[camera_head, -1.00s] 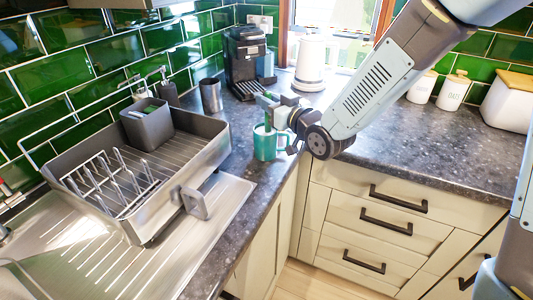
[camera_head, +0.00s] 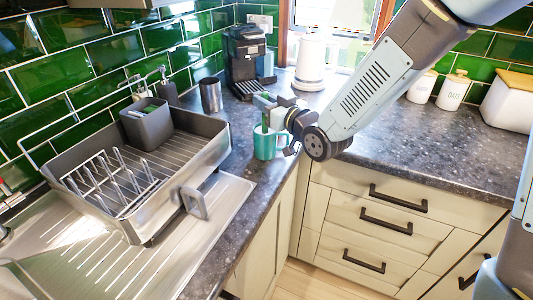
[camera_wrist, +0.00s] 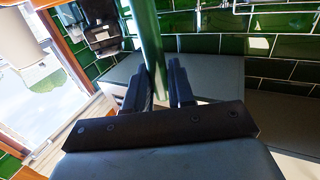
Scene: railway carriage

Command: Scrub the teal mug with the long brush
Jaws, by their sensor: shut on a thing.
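The teal mug (camera_head: 268,148) stands upright on the dark worktop near the inner corner, in the head view. My gripper (camera_head: 266,103) is above it, shut on the green handle of the long brush (camera_head: 265,121). The brush points down at the mug's mouth; its lower end is hidden, so I cannot tell how deep it sits. In the wrist view the green handle (camera_wrist: 148,45) stands between the two dark fingers of my gripper (camera_wrist: 160,84). The mug is not visible there.
A metal dish rack (camera_head: 190,165) with a grey caddy (camera_head: 146,126) stands left of the mug. A steel cup (camera_head: 211,95), a coffee machine (camera_head: 246,60) and a white kettle (camera_head: 311,63) stand behind.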

